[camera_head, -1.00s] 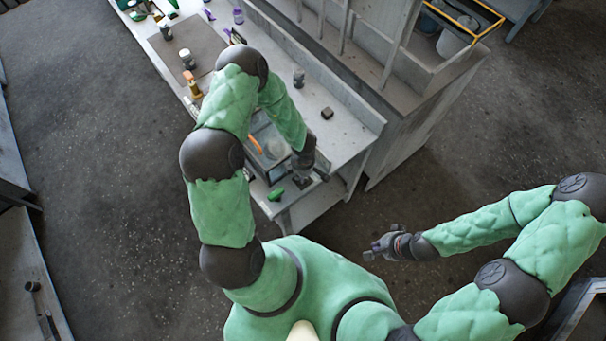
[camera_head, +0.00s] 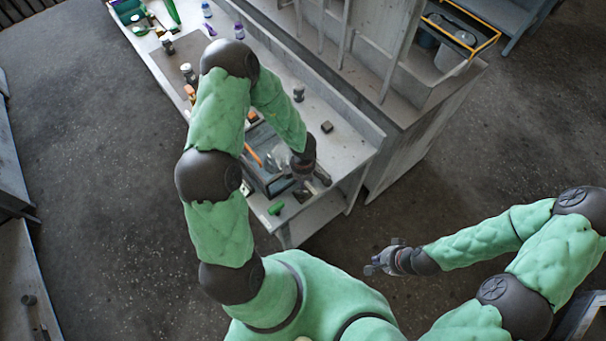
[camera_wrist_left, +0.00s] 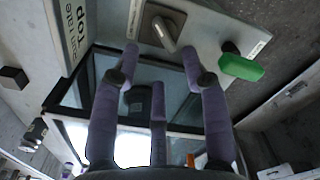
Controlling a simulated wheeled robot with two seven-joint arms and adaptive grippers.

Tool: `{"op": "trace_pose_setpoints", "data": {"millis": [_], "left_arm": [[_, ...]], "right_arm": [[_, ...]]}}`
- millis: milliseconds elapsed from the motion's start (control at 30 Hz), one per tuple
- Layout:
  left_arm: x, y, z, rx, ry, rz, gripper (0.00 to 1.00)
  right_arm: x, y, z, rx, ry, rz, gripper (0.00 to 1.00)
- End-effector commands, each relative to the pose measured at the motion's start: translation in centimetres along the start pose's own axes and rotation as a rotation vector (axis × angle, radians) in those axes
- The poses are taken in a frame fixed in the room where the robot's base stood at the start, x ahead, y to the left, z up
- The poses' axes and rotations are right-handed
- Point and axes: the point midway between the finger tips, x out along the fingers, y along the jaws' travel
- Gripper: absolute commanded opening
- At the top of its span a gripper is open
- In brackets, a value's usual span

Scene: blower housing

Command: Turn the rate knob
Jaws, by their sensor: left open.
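In the left wrist view, a grey knob with a bar-like grip (camera_wrist_left: 164,33) sits on a square dark plate on the light bench panel. A label with partly readable words, including "rate" (camera_wrist_left: 76,25), is to its left. My left gripper (camera_wrist_left: 160,62) is open, with its purple-grey fingers spread and the knob in view just beyond and between the two upper fingertips. I see no clear contact. In the head view, my left gripper (camera_head: 306,180) is over the bench's near end, and the knob is hard to make out there. My right gripper (camera_head: 384,258) is over the floor, its fingers apart and empty.
A green handle (camera_wrist_left: 242,66) is right of the knob, close to a fingertip. A dark-framed glass box (camera_wrist_left: 178,76) lies behind the fingers. The bench (camera_head: 345,140) holds several small items farther along. A dark block (camera_head: 327,127) lies near its back wall.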

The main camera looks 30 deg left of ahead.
Motion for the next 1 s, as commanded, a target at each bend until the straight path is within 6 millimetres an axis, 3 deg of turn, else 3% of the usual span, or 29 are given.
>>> {"op": "trace_pose_setpoints", "data": {"millis": [100,300,1000], "left_arm": [[-2.2,0.1,0.1,0.001,-0.002,0.003,0.45],[-4.3,0.0,0.0,0.0,0.0,0.001,0.45],[-4.8,-0.1,0.0,0.004,0.0,-0.001,0.45]], "right_arm": [[0.0,0.0,0.0,0.0,0.0,0.0,0.0],[0.0,0.0,0.0,0.0,0.0,0.0,0.0],[0.0,0.0,0.0,0.0,0.0,0.0,0.0]]}}
